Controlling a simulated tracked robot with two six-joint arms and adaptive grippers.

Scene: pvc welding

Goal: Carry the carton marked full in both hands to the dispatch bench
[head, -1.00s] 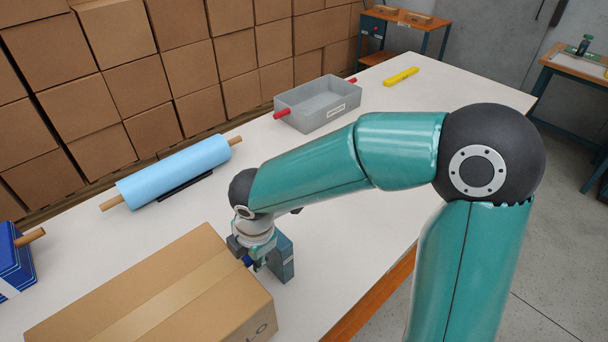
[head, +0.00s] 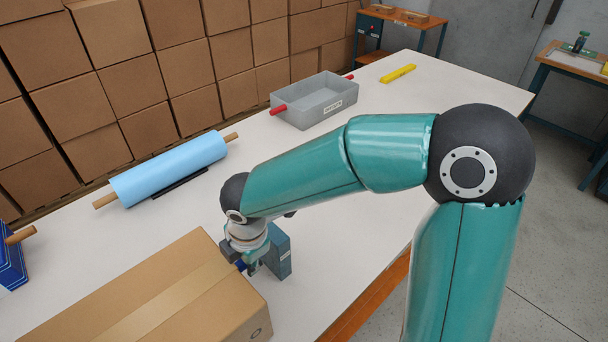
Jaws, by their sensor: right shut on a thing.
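The brown cardboard carton (head: 165,295) lies at the lower left on the white bench, with tape along its top. Its left and near parts run out of the picture. Dark lettering shows in part on its end face, but I cannot read it. My right gripper (head: 252,268) points down just beyond the carton's far right edge. It is shut and appears to hold an upright blue-grey block (head: 279,251). The fingertips are partly hidden, so their exact grip and any touch on the carton are unclear. My left gripper is out of view.
A blue film roll (head: 170,168) on a wooden rod, a grey tray (head: 318,104) with red handles and a yellow bar (head: 398,74) lie on the white bench (head: 360,235). Stacked cartons (head: 130,80) line the back. Wooden-topped benches stand at the far right.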

